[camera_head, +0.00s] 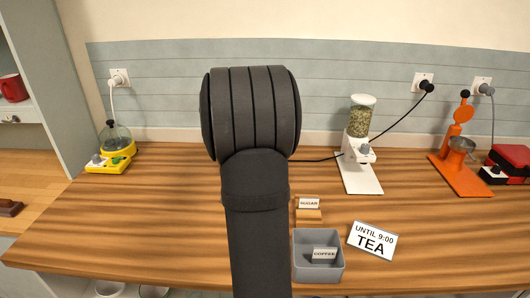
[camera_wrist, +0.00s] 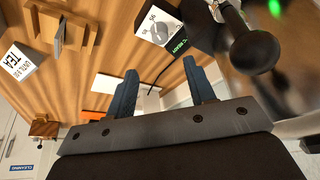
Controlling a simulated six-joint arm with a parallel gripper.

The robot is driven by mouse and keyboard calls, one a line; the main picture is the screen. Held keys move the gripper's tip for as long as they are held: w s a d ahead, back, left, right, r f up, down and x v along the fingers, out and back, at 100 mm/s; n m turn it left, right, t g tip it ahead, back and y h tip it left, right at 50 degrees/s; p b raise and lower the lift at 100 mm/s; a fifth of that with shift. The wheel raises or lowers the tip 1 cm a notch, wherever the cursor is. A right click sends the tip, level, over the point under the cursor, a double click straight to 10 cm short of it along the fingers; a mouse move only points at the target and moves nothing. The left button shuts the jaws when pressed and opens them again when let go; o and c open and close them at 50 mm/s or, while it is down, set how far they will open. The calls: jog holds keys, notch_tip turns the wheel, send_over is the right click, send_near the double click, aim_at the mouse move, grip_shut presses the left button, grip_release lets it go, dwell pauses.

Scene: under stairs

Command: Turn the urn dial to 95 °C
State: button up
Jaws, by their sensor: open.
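In the wrist view a white plate carries a round grey dial (camera_wrist: 163,31) with small printed marks around it. I cannot read its setting with certainty. A small black display with green text (camera_wrist: 181,46) sits beside it. A black tap-like part with a round knob (camera_wrist: 255,51) and a shiny metal body (camera_wrist: 294,45) are at the right, probably the urn. My gripper (camera_wrist: 161,68) is open and empty, its two blue fingers apart; the dial appears above the fingertips, not between them. In the head view my dark arm hides the gripper and dial.
A TEA sign (camera_head: 371,241), a grey bin (camera_head: 318,272) and a SUGAR holder (camera_head: 308,215) stand right of my arm. A white dispenser (camera_head: 361,160) and an orange stand (camera_head: 459,172) are farther right, a yellow appliance (camera_head: 108,162) left. The wooden counter (camera_head: 130,225) is clear at left.

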jog(key=v, duration=0.5)
jog(key=x, duration=1.7)
jog(key=shift+f, duration=0.2)
jog(key=shift+r, duration=0.1)
